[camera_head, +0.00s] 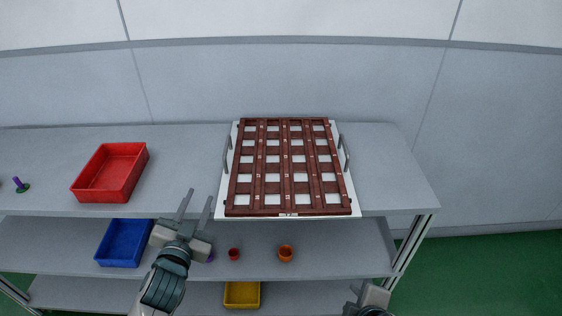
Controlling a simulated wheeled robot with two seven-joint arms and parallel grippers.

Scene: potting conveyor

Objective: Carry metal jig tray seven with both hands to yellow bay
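No marked yellow bay is recognisable.
A red bin (110,172) and a purple peg on a dark base (20,185) stand on the top shelf (180,155), left of the tray. A blue bin (124,243), a red pot (234,254) and an orange pot (286,253) stand below. A yellow bin (242,295) is lowest.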

